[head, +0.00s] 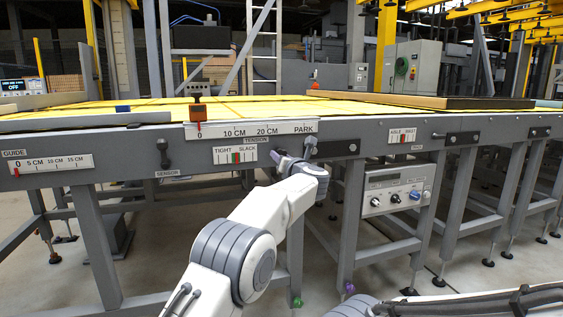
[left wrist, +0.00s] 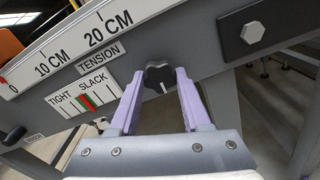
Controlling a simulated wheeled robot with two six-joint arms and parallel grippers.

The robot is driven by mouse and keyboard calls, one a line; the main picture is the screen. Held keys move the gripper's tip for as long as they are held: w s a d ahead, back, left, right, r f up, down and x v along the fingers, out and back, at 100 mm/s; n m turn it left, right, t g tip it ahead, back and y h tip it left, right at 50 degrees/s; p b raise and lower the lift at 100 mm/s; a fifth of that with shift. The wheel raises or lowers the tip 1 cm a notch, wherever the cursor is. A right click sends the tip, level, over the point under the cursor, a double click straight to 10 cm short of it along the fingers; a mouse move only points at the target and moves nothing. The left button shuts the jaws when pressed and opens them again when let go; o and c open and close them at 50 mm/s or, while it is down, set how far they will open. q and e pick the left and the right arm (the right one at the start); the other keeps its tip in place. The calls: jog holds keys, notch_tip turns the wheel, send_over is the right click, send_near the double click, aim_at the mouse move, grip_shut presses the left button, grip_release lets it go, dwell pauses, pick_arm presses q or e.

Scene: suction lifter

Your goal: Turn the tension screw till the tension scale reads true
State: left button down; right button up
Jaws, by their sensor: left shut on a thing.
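The tension screw is a dark lobed knob (left wrist: 159,76) with a white line pointing roughly down, on the grey side rail in the left wrist view. My left gripper (left wrist: 160,88) has its two purple fingers on either side of the knob and is shut on it. It also shows in the head view (head: 289,160), where it hides most of the knob. The tension scale (left wrist: 86,97) is a white plate marked TIGHT and SLACK, left of the knob. My right gripper is out of view.
A long centimetre scale (head: 250,130) ending at PARK runs above, with an orange slider (head: 197,110) at 0. A hold/feed plate (head: 402,135) and a control box (head: 395,190) are to the right. A guide scale (head: 50,164) is at the left.

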pick_arm(q)
jog(key=shift+f, duration=0.25)
jog(key=shift+c, duration=1.8)
grip_release()
jog(key=shift+r, duration=0.15)
jog(key=shift+s, duration=0.15)
jog(key=b+v, duration=0.1)
jog(key=v, duration=0.9)
jog(key=shift+s, duration=0.1)
